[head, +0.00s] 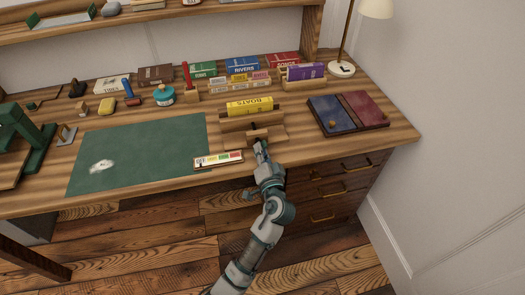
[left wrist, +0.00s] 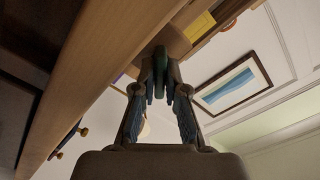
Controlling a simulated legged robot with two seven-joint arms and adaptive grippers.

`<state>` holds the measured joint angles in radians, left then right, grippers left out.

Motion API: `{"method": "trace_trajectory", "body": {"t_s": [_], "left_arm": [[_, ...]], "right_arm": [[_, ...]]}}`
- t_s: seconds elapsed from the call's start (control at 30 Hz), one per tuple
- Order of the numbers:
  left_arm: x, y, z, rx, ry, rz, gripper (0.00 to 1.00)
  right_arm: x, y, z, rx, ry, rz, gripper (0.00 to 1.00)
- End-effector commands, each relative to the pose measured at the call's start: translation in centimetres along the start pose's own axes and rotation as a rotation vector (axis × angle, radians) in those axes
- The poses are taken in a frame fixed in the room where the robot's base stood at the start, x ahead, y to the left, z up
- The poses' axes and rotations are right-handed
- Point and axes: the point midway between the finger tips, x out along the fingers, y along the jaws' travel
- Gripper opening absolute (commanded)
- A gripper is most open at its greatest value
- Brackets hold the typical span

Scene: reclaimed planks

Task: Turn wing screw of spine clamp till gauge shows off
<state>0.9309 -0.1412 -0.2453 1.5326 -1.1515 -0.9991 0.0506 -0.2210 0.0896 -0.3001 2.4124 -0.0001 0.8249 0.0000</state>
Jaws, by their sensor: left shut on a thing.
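The wooden spine clamp (head: 272,131) stands near the desk's front edge, with the yellow book (head: 250,105) marked BOATS held in it. My left gripper (head: 261,147) is at the clamp's front. In the left wrist view my left gripper (left wrist: 161,82) is shut on a dark green upright piece, the wing screw (left wrist: 161,58), in front of a round wooden part of the clamp. In the head view the gripper hides the screw. The gauge (head: 218,160) is a pale strip with coloured bands, left of the clamp; its pointer is too small to read. My right gripper is out of view.
A green mat (head: 140,155) lies left of the clamp. Several books, a turquoise pot (head: 165,95) and small tools stand behind. A lamp (head: 342,68) stands at the back right.

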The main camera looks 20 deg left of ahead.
Motion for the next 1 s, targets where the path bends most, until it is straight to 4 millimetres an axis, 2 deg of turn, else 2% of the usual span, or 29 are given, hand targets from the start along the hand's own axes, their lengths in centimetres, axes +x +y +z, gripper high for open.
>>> {"method": "trace_trajectory", "body": {"t_s": [0.03,0.4,0.9,0.93,1.0], "left_arm": [[-0.10,0.79,0.49,-0.026,-0.006,0.010,0.00],[-0.08,0.72,0.47,-0.178,-0.009,0.010,0.00],[-0.08,0.73,0.49,-0.197,-0.011,0.011,0.00],[-0.09,0.74,0.50,-0.196,-0.011,0.011,0.19],[-0.08,0.71,0.49,-0.196,-0.010,0.010,0.36]], "right_arm": [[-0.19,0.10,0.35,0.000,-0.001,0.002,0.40],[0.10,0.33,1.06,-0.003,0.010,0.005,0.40],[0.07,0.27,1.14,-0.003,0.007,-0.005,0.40],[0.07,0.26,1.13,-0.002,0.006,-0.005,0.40],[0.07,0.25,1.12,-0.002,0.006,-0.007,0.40]]}}
